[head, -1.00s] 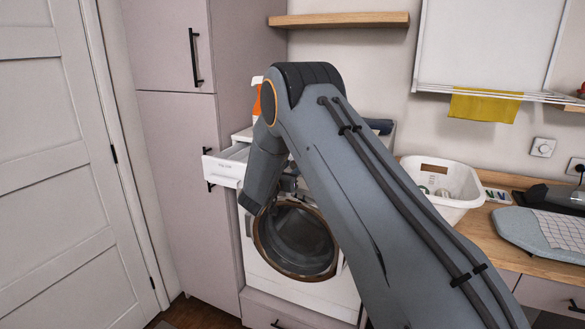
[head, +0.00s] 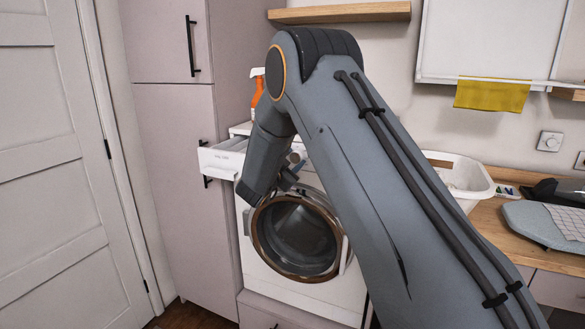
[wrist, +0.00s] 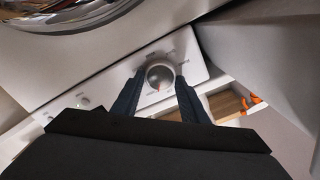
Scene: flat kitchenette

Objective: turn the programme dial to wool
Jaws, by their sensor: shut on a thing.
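Small printed labels surround the dial but are too small to read. In the head view the washing machine (head: 262,263) stands under my arm.
The detergent drawer (head: 222,162) stands pulled out beside the panel, close to my arm. The round door (head: 297,240) is below my gripper. An orange spray bottle (head: 258,90) is behind. A white laundry basket (head: 482,187) stands on the wooden counter to the right.

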